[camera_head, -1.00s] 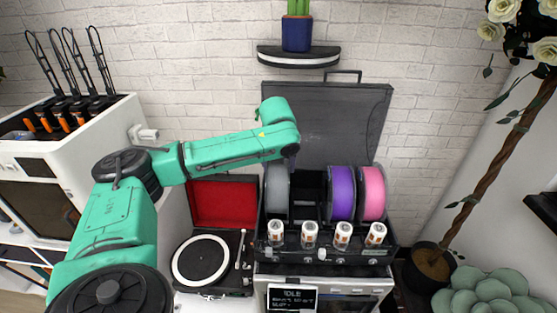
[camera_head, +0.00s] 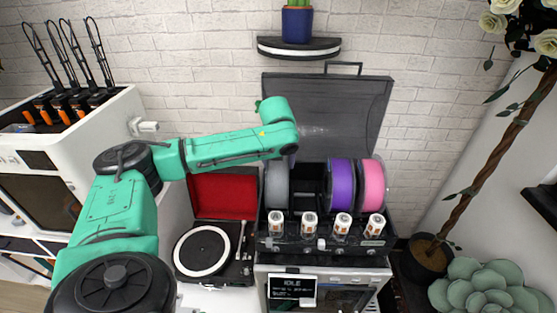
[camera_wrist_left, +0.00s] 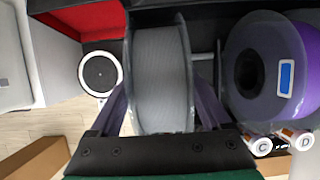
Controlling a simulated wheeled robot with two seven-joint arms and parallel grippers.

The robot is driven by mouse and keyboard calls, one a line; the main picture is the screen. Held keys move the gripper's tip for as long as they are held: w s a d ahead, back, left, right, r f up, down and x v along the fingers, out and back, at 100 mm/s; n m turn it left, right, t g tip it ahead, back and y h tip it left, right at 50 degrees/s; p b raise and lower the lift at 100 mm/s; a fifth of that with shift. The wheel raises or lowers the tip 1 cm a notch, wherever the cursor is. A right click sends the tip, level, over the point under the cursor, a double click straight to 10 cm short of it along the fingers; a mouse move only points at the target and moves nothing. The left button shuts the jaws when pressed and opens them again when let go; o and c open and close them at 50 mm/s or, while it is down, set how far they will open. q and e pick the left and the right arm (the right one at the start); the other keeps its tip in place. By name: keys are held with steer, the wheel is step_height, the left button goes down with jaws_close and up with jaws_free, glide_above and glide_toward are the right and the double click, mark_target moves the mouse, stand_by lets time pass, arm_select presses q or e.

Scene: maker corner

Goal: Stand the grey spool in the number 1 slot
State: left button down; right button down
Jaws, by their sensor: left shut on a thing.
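The grey spool (camera_head: 277,187) is upright at the left end of the row in the open black spool box (camera_head: 346,243). My left gripper (camera_wrist_left: 163,105) is shut on the grey spool (camera_wrist_left: 160,70), with one finger along each side in the left wrist view. In the head view the left gripper (camera_head: 289,152) is mostly hidden behind my wrist, at the spool's top. Whether the spool rests on the box floor cannot be told. No slot number can be read. An empty gap (camera_head: 308,185) lies right of the grey spool. My right gripper is out of view.
A purple spool (camera_head: 341,188) and a pink spool (camera_head: 373,188) stand right of the gap. Several white canisters (camera_head: 310,225) line the box front. The raised lid (camera_head: 330,115) stands behind. A red-lidded record player (camera_head: 205,254) is close on the left.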

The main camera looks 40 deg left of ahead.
arm_select(q)
steer(key=shift+r, duration=0.1)
jaws_free()
steer(key=shift+s+d, duration=0.1)
steer(key=shift+s, duration=0.1)
steer(key=b+v, duration=0.2)
steer(key=v, duration=1.2)
steer(key=shift+r+b, duration=0.25)
steer(key=shift+b, duration=0.15)
